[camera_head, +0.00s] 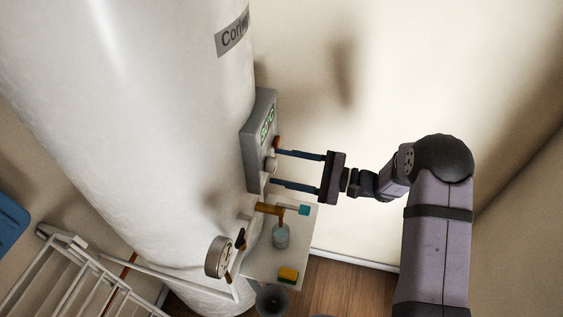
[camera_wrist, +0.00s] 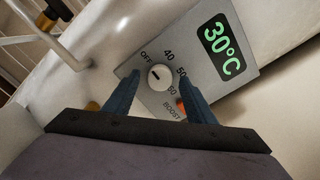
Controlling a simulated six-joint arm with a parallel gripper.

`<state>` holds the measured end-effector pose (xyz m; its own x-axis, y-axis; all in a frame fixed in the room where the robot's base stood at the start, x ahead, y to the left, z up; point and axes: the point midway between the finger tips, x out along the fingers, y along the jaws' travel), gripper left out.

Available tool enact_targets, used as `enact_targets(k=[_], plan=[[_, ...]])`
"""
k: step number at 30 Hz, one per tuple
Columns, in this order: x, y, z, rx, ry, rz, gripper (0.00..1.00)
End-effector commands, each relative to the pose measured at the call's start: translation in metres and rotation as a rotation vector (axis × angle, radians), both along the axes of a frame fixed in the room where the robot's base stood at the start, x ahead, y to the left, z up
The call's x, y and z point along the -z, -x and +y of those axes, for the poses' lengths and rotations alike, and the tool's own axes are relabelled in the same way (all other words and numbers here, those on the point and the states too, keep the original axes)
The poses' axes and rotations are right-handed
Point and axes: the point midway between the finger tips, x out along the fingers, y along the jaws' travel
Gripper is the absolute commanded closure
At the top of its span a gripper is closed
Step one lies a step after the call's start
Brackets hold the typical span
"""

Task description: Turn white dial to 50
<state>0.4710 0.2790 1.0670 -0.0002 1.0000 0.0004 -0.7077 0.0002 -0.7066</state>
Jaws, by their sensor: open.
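The white dial (camera_wrist: 158,77) sits on a grey control panel (camera_wrist: 186,47) with marks OFF, 40, 50, 60 and BOOST around it. The panel's display (camera_wrist: 222,47) reads 30°C. In the head view the dial (camera_head: 271,164) is on the side of the grey box (camera_head: 258,131) on a large white tank. My gripper (camera_head: 272,168) is open, with its two blue fingers pointing at the panel, one on either side of the dial. In the wrist view the gripper (camera_wrist: 157,88) straddles the dial with gaps showing. Whether the fingertips touch the panel is unclear.
The white tank (camera_head: 150,130) fills the left. An orange-red knob (camera_head: 277,142) lies close to one finger. A white rack (camera_head: 60,280) stands lower left. The right side is open.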

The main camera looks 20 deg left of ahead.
Motion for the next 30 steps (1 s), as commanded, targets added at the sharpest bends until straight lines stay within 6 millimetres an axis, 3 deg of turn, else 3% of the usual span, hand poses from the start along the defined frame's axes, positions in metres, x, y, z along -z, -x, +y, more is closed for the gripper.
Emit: enact_targets(k=[12, 13, 18, 30], plan=[[0.0005, -0.0002, 0.0093, 0.001, 0.001, -0.001, 0.5], [0.0006, -0.0001, 0.0093, 0.001, 0.001, -0.001, 0.52], [0.0004, -0.0001, 0.0092, 0.001, 0.001, -0.001, 0.91], [0.0002, 0.0001, 0.0091, 0.0, 0.0, 0.047, 0.91]])
